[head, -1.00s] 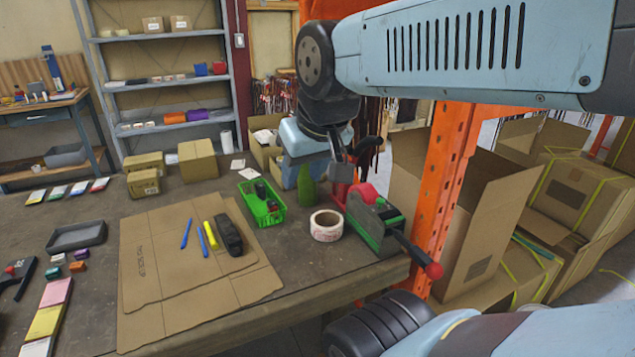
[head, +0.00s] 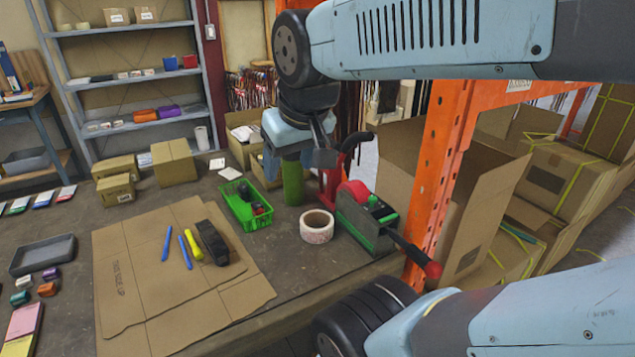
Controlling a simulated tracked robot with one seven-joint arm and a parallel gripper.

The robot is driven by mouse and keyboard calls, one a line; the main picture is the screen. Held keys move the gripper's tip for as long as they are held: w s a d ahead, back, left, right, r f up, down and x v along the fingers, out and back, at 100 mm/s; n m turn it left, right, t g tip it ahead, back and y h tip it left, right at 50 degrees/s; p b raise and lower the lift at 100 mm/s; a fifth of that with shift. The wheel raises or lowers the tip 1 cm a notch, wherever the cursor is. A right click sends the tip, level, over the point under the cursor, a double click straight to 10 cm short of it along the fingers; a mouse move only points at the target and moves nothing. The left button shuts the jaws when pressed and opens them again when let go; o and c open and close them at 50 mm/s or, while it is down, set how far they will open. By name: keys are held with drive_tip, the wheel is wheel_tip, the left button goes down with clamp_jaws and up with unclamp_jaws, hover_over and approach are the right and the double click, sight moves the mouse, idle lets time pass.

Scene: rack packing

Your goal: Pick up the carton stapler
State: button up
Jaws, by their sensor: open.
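A red tool with a black curved handle (head: 357,141), which looks like the carton stapler, stands upright near the table's far right edge. My gripper and the tape dispenser in front hide part of it. My gripper (head: 322,158) hangs pointing down, just left of the black handle and above the table. It is open, with nothing visible between its fingers. I cannot tell how far it is from the red tool in depth.
A green and red tape dispenser (head: 368,215) and a tape roll (head: 317,227) stand in front. A green bottle (head: 292,183) and green basket (head: 244,205) are to the left. An orange rack post (head: 438,165) rises at right. Flat cardboard (head: 125,250) covers the table's middle.

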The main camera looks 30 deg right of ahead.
sight(323, 171)
drive_tip(key=shift+o, duration=1)
drive_tip(key=shift+w+d+f+g+h, duration=0.25)
drive_tip(key=shift+w+f+g+h, duration=0.35)
drive_tip(key=shift+w+f, duration=0.45)
drive_tip(key=w+d+f+n+h, duration=0.6)
drive_tip(key=w+d+f+h, duration=0.2)
drive_tip(key=w+f, duration=0.25)
drive_tip(key=w+d+f+n+h, duration=0.6)
drive_tip(key=w+d+f+h, duration=0.2)
drive_tip(key=w+f, duration=0.3)
drive_tip(key=r+x, duration=0.1)
drive_tip(key=x, duration=1.2)
drive_tip(key=shift+w+d+r, duration=0.15)
drive_tip(key=shift+w+r, duration=0.1)
drive_tip(key=shift+w, duration=0.15)
drive_tip(key=shift+s+f, duration=0.1)
clamp_jaws()
